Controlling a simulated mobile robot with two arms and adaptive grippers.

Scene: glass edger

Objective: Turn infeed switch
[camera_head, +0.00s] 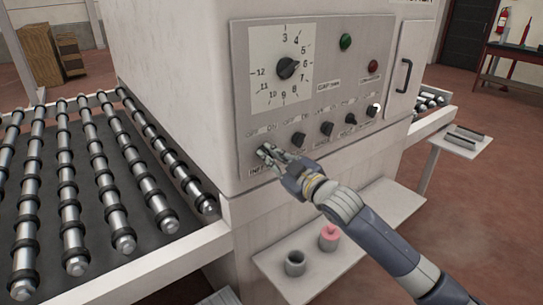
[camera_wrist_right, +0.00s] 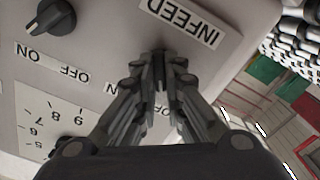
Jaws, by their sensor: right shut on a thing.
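The control panel (camera_head: 340,75) is on the front of a white machine. The infeed switch is at the panel's lower left, beside the INFEED label (camera_wrist_right: 183,19). My right gripper (camera_head: 268,153) reaches it from the lower right and is shut on its dark knob. In the right wrist view my gripper's fingers (camera_wrist_right: 160,62) close around the knob and hide most of it, so its turned position cannot be told. OFF and ON marks show near it. My left gripper is not in view.
Several other black knobs, such as this neighbouring one (camera_head: 298,140), sit in a row to the right. A large numbered dial (camera_head: 287,68) is above. A roller conveyor (camera_head: 75,190) stands left. A low shelf (camera_head: 325,255) holds a grey cup (camera_head: 295,263) and a pink item (camera_head: 329,236).

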